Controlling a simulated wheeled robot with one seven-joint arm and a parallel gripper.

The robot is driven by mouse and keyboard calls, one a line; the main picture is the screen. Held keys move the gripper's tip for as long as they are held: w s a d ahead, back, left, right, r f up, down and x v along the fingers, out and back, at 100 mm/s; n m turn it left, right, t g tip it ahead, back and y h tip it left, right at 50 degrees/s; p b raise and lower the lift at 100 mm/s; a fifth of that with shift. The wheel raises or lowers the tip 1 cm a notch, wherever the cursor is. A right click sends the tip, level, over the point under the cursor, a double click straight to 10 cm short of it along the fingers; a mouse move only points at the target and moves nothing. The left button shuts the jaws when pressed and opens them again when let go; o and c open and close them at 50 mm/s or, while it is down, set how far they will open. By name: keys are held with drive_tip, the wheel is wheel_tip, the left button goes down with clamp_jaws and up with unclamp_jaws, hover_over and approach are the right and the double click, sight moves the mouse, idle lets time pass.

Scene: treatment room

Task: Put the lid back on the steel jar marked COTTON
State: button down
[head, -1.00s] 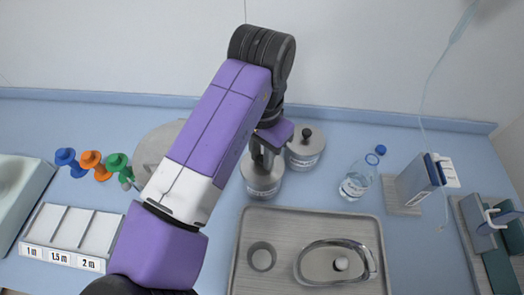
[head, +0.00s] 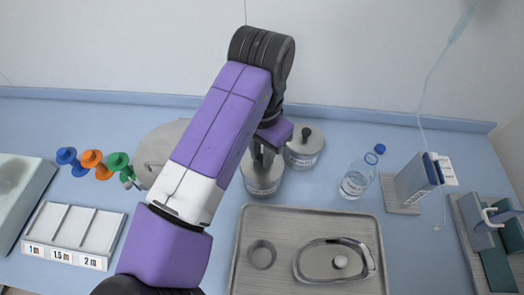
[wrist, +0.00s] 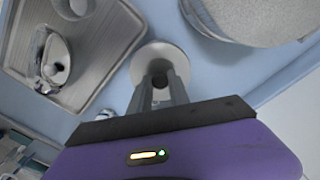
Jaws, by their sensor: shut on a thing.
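A steel jar (head: 262,187) with a label stands behind the tray; the label is too small to read. My gripper (head: 261,157) points down directly above it. In the wrist view my gripper (wrist: 160,88) is shut on the dark knob of a round pale steel lid (wrist: 178,57). The lid is at the jar's mouth, roughly level and lined up with it. My fingers and arm partly hide the rim, so I cannot tell whether the lid rests fully on it. A second steel jar (head: 304,157), with its black-knobbed lid on, stands close behind to the right.
A tray (head: 300,215) with a cup and a lidded steel dish lies in front. A water bottle (head: 358,177) and a box (head: 415,182) stand right. A large grey round container (head: 153,150) is left, partly behind my arm, near coloured pegs and a sorting rack (head: 75,230).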

drive_tip(key=c, duration=0.7)
unclamp_jaws()
drive_tip(key=shift+o, duration=0.2)
drive_tip(key=shift+r+p, duration=3.2)
drive_tip(key=shift+r, duration=0.3)
clamp_jaws()
drive_tip(key=shift+f, duration=0.1)
